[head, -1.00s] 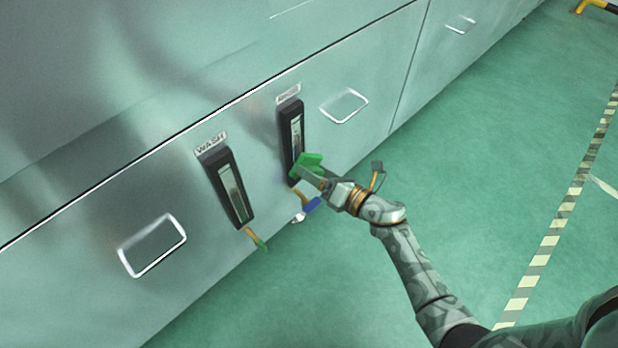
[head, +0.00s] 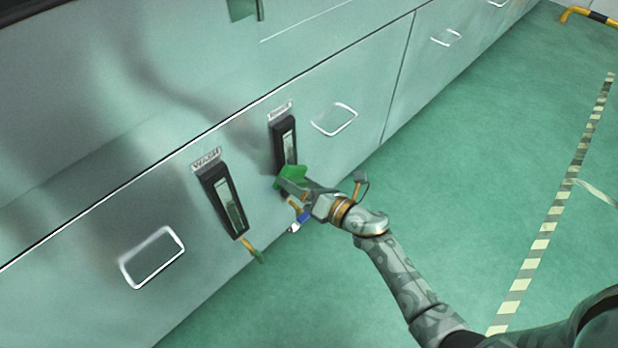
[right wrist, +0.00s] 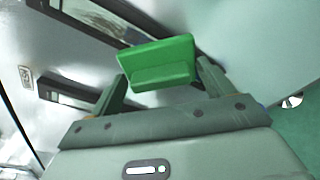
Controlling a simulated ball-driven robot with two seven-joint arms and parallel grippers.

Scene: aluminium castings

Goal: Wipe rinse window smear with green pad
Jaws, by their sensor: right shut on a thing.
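The rinse window (head: 287,137) is a narrow glass strip in a black upright frame on the metal cabinet front, under a small label. My right gripper (head: 290,183) is shut on the green pad (head: 291,175), which is at the lower end of this frame and hides it. In the right wrist view the green pad (right wrist: 160,55) sits between the two fingers of my right gripper (right wrist: 160,82), with a dark frame behind it. I cannot tell whether the pad touches the glass. I cannot make out the smear. My left gripper is not in view.
The wash window (head: 230,205) is to the left, with an orange and green valve handle (head: 253,250) below it. A blue-handled valve (head: 302,216) is just below my right gripper. Recessed handles (head: 152,257) mark the cabinet.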

